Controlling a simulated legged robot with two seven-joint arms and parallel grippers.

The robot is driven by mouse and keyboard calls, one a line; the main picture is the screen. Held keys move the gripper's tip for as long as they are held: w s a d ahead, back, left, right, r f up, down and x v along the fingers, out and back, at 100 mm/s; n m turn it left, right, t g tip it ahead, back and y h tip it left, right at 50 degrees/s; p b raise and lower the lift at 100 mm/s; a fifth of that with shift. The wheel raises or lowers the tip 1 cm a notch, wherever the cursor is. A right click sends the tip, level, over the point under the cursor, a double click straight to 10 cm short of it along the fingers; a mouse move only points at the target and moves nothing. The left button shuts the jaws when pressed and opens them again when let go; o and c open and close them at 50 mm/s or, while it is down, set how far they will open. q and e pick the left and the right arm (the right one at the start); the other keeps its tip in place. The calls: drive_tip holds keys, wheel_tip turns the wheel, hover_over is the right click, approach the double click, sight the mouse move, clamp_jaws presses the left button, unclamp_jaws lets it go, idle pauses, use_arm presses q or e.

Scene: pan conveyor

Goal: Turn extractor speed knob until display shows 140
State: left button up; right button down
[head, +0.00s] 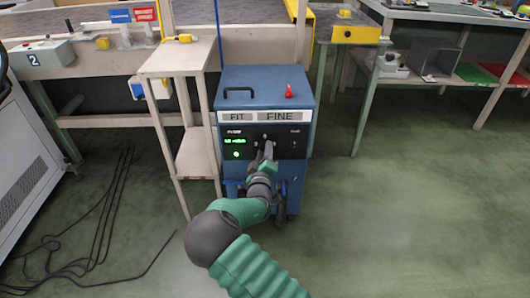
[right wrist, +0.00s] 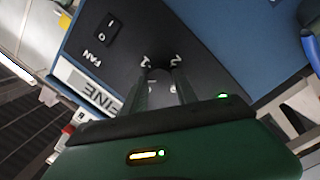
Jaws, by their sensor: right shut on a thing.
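The blue extractor cabinet (head: 243,84) stands in the middle of the head view, with a black control panel. A green lit display (head: 235,141) is on the panel's left side; its digits are too small to read. My right gripper (head: 266,147) reaches the panel right of the display. In the right wrist view its two fingers (right wrist: 164,85) are shut on a dark knob (right wrist: 163,72), which they mostly hide. White marks, including a 2, show around the knob. My left gripper is not in view.
A FAN rocker switch (right wrist: 108,31) sits on the panel near the knob. A red knob (head: 289,91) and a black handle (head: 239,92) are on the cabinet top. A wooden stand (head: 178,62) is close on the left. Black cables (head: 100,235) lie on the floor; the right floor is clear.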

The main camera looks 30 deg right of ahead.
drive_tip(key=shift+f, duration=0.1)
drive_tip(key=shift+s+a+f+m+y+p, duration=0.1)
drive_tip(key=shift+m+y+p, duration=0.25)
drive_tip(key=shift+m+p, duration=2.05)
drive_tip(key=shift+m+y+p, duration=0.35)
drive_tip(key=shift+m+p, duration=0.45)
drive_tip(key=shift+m, duration=3.2)
drive_tip(key=c, duration=1.1)
unclamp_jaws()
drive_tip(key=shift+f, duration=0.1)
drive_tip(key=shift+o, duration=0.7)
drive_tip(key=shift+r, duration=0.2)
